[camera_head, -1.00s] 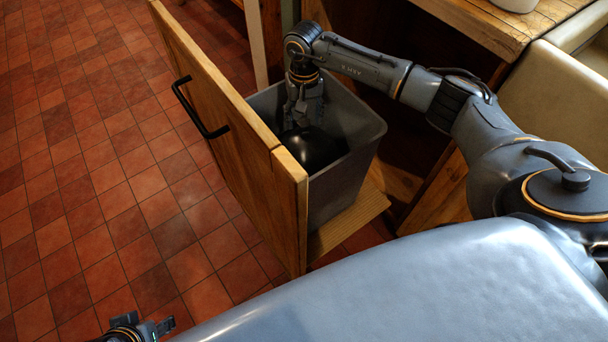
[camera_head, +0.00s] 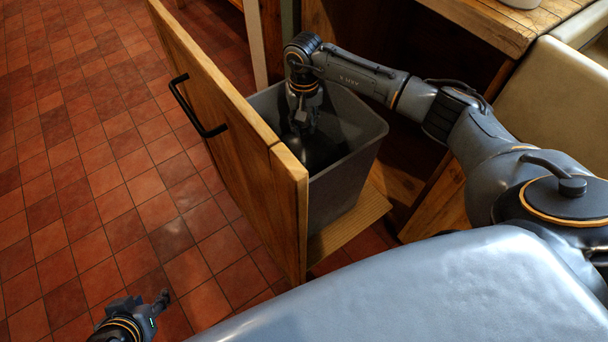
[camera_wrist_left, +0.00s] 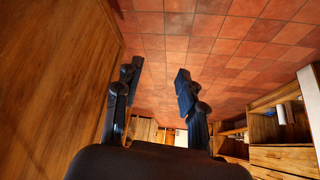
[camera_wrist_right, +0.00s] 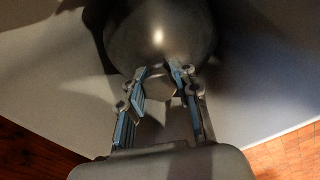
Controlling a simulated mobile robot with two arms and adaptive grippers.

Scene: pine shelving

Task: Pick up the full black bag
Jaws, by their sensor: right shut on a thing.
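The full black bag (camera_head: 318,150) sits inside the grey bin (camera_head: 352,160), which stands in a pulled-out wooden drawer. My right gripper (camera_head: 300,128) reaches down into the bin from above, at the top of the bag. In the right wrist view the bag (camera_wrist_right: 160,35) is round and shiny, and my right gripper's fingers (camera_wrist_right: 160,80) are closed in on its near part. My left gripper (camera_head: 150,305) is at the bottom left, over the floor and away from the bag. In the left wrist view its fingers (camera_wrist_left: 158,95) are spread wide and empty.
The wooden drawer front (camera_head: 230,130) with a black handle (camera_head: 195,110) stands left of the bin. The wooden cabinet and counter (camera_head: 490,20) are behind, with a pale sink (camera_head: 560,100) at right. The tiled floor (camera_head: 90,180) at left is clear.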

